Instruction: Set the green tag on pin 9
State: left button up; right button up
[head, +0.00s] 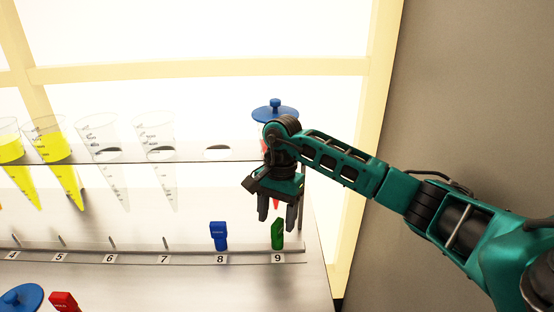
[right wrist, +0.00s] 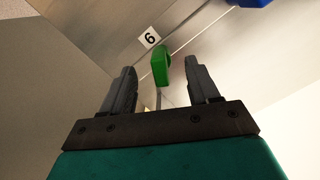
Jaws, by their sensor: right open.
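The green tag (head: 278,235) is at pin 9 on the ledge, just above the label 9 (head: 278,258). In the right wrist view the green tag (right wrist: 160,66) hangs beyond the fingertips, beside the 9 label (right wrist: 150,38), with part of a thin pin below it. My right gripper (head: 277,215) is open and just above the tag, with its fingers apart and pointing down. My left gripper is not in view.
A blue tag (head: 218,236) is on pin 8, left of the green tag. Pins 4 to 7 are bare. Cones, some with yellow juice (head: 68,178), hang in the shelf (head: 190,155) above. A red tag (head: 64,302) and blue lid (head: 22,298) lie at lower left.

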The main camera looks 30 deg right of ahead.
pick_arm(q)
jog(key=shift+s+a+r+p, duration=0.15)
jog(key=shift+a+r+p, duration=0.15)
jog(key=shift+p, duration=0.4)
pick_arm(e)
notch_tip(320, 180, up, 15)
jog(key=shift+f, duration=0.2)
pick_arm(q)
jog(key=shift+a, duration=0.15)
pick_arm(e)
jog(key=shift+s, duration=0.1)
